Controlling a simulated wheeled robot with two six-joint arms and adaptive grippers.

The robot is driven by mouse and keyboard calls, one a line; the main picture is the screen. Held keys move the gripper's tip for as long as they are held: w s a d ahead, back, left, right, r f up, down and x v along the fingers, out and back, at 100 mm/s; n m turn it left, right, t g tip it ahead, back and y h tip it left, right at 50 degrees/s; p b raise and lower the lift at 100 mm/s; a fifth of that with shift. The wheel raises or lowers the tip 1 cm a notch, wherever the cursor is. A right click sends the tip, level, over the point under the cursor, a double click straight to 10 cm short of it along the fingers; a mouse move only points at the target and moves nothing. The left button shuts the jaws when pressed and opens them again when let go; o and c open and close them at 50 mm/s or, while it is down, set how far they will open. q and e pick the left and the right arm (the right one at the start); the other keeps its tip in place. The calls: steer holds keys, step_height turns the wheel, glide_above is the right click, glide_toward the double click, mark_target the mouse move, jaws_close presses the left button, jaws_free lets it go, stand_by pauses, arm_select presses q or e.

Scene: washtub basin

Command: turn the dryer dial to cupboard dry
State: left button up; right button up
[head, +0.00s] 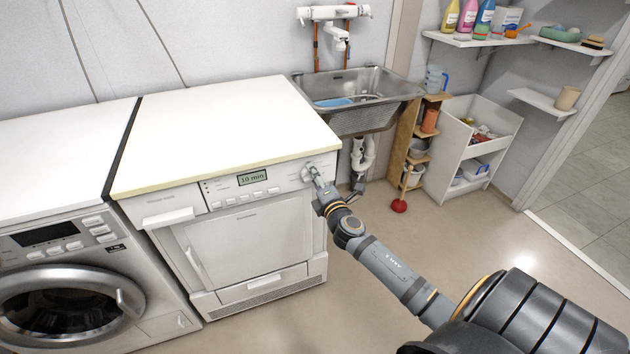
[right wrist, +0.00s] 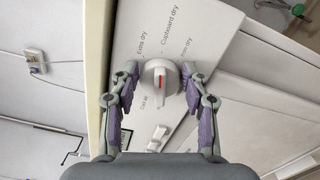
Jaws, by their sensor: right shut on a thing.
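The dryer (head: 250,240) stands under a white worktop, with its dial (head: 306,173) at the right end of the front panel. In the right wrist view the dial (right wrist: 153,82) is a round pale knob with a red mark. The mark lies nearly upright in the picture, its upper end towards the "Cupboard dry" label (right wrist: 174,28). "Extra dry" is to the left and "Iron dry" to the right. My right gripper (head: 316,176) is shut on the dial, one finger on each side, also in the wrist view (right wrist: 160,75). My left gripper is out of view.
The dryer display (head: 252,177) is lit and seems to read 30 min. A washing machine (head: 70,290) stands to the left. A metal sink (head: 365,115) and shelves (head: 470,150) stand behind to the right. The floor in front right is clear.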

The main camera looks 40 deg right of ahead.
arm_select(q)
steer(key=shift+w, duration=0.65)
arm_select(e)
steer(key=shift+f+m, duration=0.1)
steer(key=shift+m, duration=0.5)
steer(key=o, duration=1.1)
steer(key=v, duration=1.2)
